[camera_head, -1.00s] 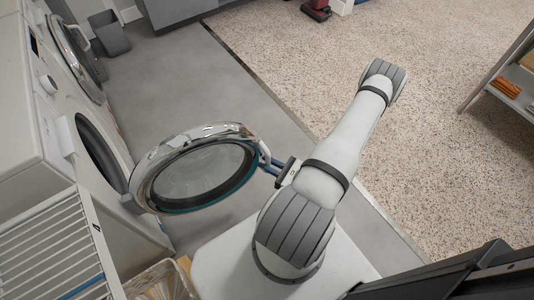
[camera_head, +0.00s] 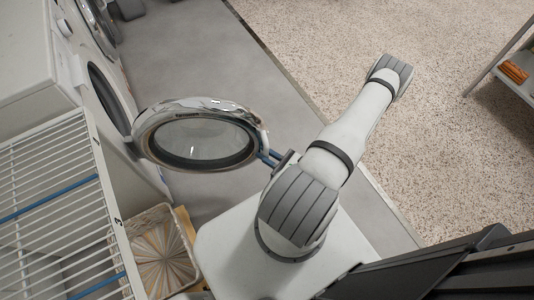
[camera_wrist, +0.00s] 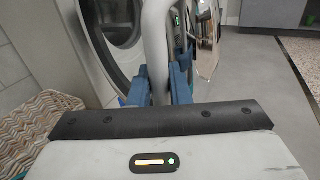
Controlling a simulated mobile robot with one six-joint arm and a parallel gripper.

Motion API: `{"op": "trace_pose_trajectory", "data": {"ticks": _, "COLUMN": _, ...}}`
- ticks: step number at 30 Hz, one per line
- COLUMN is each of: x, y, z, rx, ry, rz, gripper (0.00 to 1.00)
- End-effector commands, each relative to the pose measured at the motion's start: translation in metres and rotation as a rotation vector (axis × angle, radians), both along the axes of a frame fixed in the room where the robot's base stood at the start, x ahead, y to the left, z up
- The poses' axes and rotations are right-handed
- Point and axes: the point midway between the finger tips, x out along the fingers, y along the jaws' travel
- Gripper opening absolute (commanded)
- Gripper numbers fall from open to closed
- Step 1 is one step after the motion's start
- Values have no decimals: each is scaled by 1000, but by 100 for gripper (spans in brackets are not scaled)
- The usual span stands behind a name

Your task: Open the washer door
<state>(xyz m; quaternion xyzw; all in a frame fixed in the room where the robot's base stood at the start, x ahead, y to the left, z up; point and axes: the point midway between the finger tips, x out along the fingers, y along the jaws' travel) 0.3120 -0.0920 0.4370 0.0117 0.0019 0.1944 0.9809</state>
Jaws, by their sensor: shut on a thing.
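The washer (camera_head: 80,50) stands at the left in the head view, with its dark round opening uncovered. Its round door (camera_head: 195,108), a chrome ring with a glass centre, is swung wide out from the washer, hinged at its left side. My gripper (camera_head: 268,156) is at the door's right edge, its blue fingers shut on the rim. In the wrist view the blue fingers of my gripper (camera_wrist: 160,85) close around the pale, upright edge of the door (camera_wrist: 156,40). The exact contact is partly hidden by the fingers.
A white wire rack (camera_head: 75,165) and a woven basket (camera_head: 160,250) stand at the lower left, near my base. A second machine with a round door (camera_head: 98,18) is farther back. Grey floor (camera_head: 215,60) is clear behind the door; a shelf (camera_head: 515,75) stands far right.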

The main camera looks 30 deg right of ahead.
Motion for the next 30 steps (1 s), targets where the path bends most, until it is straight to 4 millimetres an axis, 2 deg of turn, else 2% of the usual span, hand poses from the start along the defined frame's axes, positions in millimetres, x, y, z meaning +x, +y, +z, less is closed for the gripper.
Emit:
{"op": "trace_pose_trajectory", "data": {"ticks": 3, "x": -1, "y": 2, "z": 1, "rx": 5, "ry": 1, "rz": 4, "gripper": 0}}
{"op": "trace_pose_trajectory", "data": {"ticks": 4, "x": -1, "y": 2, "z": 1, "rx": 5, "ry": 1, "rz": 4, "gripper": 18}}
{"op": "trace_pose_trajectory", "data": {"ticks": 11, "x": 0, "y": 0, "z": 0, "rx": 3, "ry": 1, "rz": 1, "gripper": 36}}
{"op": "trace_pose_trajectory", "data": {"ticks": 22, "x": -5, "y": -3, "z": 0, "rx": 2, "ry": 1, "rz": -4, "gripper": 36}}
{"op": "trace_pose_trajectory", "data": {"ticks": 30, "x": -29, "y": -14, "z": 1, "rx": 2, "ry": 1, "rz": -8, "gripper": 36}}
